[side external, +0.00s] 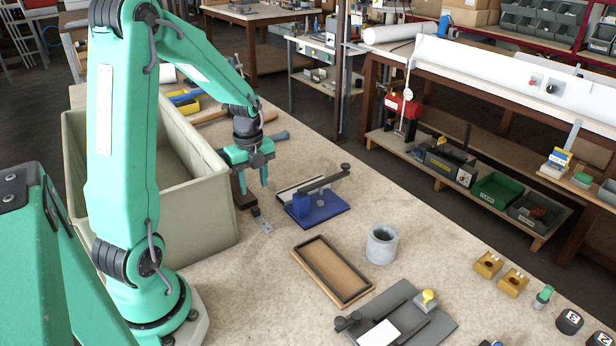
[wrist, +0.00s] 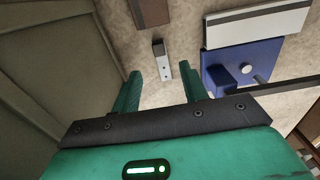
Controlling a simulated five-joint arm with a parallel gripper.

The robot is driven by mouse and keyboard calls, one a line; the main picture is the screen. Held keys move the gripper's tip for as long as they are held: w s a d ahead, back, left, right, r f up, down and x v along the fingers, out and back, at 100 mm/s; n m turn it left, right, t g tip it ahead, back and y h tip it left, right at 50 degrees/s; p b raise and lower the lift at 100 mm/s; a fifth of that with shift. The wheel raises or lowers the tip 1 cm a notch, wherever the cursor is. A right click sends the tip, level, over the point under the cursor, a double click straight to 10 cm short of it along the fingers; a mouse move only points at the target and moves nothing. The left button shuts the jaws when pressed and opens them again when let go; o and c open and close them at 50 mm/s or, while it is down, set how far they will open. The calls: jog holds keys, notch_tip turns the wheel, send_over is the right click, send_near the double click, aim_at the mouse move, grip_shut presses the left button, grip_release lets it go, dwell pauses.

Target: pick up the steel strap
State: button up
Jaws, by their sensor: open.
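The steel strap (side external: 264,226) is a small light-grey piece with holes, lying on the bench between the large bin and the blue lever tool. In the wrist view the strap (wrist: 164,68) shows just beyond the fingertips, roughly between their lines, with a darker end pointing away. My gripper (side external: 253,185) is above the bench, fingers pointing down, open and empty. In the wrist view the two green fingers of my gripper (wrist: 160,75) stand apart on either side of the strap's line. The fingers do not appear to touch the strap.
The blue lever tool (side external: 325,214) stands close on the right, and the grey-green bin (side external: 204,207) on the left. A brown block (wrist: 151,12) lies near the strap. A wooden tray (side external: 304,256), grey cup (side external: 382,245) and dark grey plate (side external: 436,322) are nearer the front.

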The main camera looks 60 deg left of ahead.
aim_at(256, 209)
jog(key=shift+f, duration=1.35)
jog(key=shift+f, duration=2.6)
grip_shut()
